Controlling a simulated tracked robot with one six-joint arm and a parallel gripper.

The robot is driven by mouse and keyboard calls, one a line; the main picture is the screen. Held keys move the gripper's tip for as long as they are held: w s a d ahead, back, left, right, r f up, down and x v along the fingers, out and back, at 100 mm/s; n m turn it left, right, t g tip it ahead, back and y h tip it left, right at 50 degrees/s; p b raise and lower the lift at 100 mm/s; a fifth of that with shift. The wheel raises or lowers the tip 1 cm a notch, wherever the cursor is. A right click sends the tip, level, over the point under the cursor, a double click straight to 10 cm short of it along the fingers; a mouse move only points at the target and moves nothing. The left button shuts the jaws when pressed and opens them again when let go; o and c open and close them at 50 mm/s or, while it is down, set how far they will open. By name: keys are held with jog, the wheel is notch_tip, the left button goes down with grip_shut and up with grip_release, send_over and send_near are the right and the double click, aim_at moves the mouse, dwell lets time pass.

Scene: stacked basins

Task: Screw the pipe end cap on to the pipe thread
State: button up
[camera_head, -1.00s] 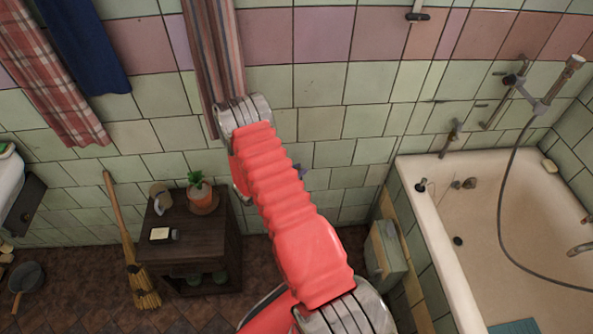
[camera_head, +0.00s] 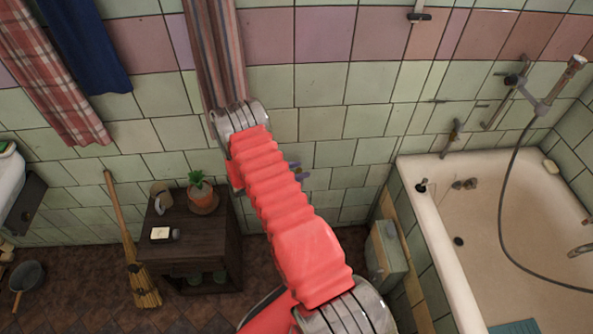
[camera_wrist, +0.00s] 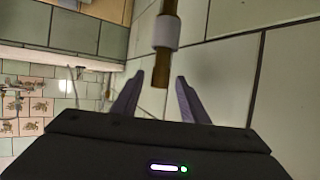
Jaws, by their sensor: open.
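In the wrist view a brass-brown pipe (camera_wrist: 161,70) with a white collar (camera_wrist: 166,33) comes in from the top edge. Its lower end appears between the tips of my gripper (camera_wrist: 160,78). My gripper is open, with a purple-grey finger on each side of the pipe end and visible gaps to both. I cannot make out a thread or a separate end cap. In the head view, small purple fingertips (camera_head: 299,172) show beside my red arm, close to the tiled wall. My arm hides most of the gripper and any pipe there.
A bathtub (camera_head: 437,240) with a shower hose stands at the right. A grey-green box (camera_head: 388,250) is beside it. A dark cabinet (camera_head: 208,245) with a potted plant (camera_head: 200,193) stands left of my arm. A broom (camera_head: 128,240) leans on the wall.

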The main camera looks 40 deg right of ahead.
jog(key=v, duration=1.3)
jog(key=shift+a, duration=0.35)
jog(key=shift+w+r, duration=0.1)
jog(key=shift+w, duration=0.05)
